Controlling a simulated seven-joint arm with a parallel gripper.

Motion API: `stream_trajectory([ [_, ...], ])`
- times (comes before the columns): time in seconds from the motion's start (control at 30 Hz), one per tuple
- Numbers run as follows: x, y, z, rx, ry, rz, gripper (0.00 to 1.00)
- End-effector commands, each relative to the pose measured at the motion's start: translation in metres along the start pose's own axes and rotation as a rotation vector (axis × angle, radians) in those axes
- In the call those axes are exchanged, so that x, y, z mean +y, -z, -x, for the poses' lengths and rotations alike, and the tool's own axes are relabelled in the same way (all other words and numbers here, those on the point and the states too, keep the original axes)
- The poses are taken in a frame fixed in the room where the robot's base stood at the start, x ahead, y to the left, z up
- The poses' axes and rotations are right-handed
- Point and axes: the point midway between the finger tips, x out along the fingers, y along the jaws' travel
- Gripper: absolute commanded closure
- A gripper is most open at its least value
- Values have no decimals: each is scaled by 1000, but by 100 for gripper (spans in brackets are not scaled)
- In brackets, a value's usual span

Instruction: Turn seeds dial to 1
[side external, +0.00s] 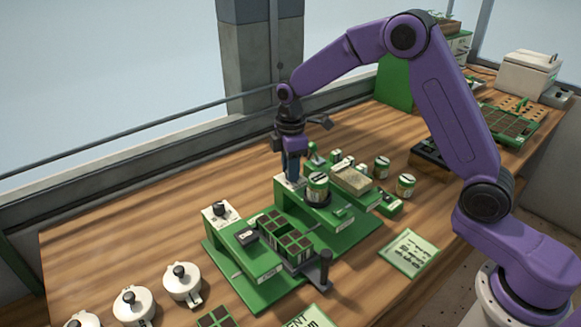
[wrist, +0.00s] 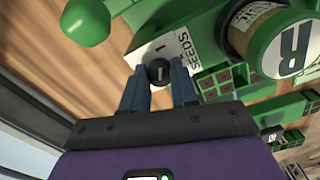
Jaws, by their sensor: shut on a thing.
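The seeds dial is a small dark round knob (wrist: 158,73) on a white plate (wrist: 176,38) printed "SEEDS", with a "1" just above the knob in the wrist view. A short pale line shows on the knob, running roughly up and down the picture; its exact aim is hard to tell. My gripper (wrist: 160,77) has its two blue fingers on either side of the knob, shut on it. In the side view my gripper (side external: 291,168) points down at the white plate (side external: 289,182), and the fingers hide the knob.
A second dial (side external: 220,209) sits on the nearer station, beside seedling cells (side external: 290,238). White lidded pots (side external: 183,284) stand at the front left. The back-left tabletop is clear.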

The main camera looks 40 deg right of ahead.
Motion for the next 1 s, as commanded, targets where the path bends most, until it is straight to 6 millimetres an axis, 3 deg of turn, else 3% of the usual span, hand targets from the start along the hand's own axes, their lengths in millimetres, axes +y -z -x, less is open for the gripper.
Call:
stream_trajectory([
  [0.07,1,1,2,3,-5,3,100],
  [0.1,1,1,2,3,-5,3,69],
  [0.17,1,1,2,3,-5,3,49],
  [0.2,1,1,1,2,-4,2,46],
  [0.57,1,1,5,2,-3,0,46],
  [0.77,1,1,34,4,-7,0,46],
  [1.0,1,1,85,4,-8,0,46],
])
